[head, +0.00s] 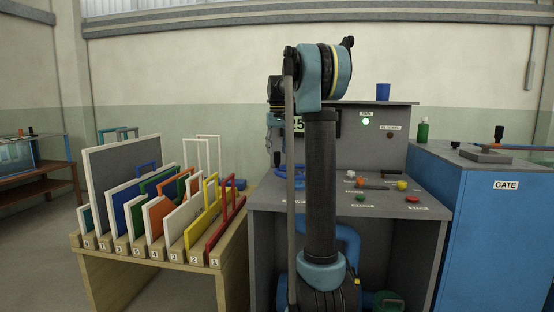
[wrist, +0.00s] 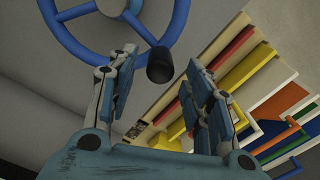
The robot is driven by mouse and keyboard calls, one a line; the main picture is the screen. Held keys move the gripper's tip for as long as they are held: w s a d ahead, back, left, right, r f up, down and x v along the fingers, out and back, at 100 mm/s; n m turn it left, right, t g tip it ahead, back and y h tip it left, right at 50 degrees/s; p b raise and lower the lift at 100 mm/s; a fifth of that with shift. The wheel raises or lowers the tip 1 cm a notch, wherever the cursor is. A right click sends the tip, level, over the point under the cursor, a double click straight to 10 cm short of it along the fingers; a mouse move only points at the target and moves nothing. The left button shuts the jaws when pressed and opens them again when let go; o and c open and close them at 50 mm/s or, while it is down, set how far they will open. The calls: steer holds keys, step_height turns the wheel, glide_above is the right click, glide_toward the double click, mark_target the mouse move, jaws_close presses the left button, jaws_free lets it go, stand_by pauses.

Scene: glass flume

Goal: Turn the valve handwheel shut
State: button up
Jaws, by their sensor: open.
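The blue valve handwheel (wrist: 67,38) fills the upper left of the wrist view, with a pale hub and a black knob (wrist: 160,66) on its rim. In the head view the handwheel (head: 282,178) lies low on the grey console, partly hidden behind my arm. My gripper (wrist: 160,58) is open and empty. The knob appears between its two fingertips in the wrist view, but I cannot tell how far beyond them it is. In the head view my gripper (head: 275,132) hangs above the handwheel, partly hidden by my arm.
A wooden rack (head: 170,255) of coloured framed panels stands left of the console (head: 400,207). A blue cabinet marked GATE (head: 480,230) is at right.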

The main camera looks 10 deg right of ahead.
mark_target(277, 155)
steer(key=shift+f, duration=1.95)
jaws_close()
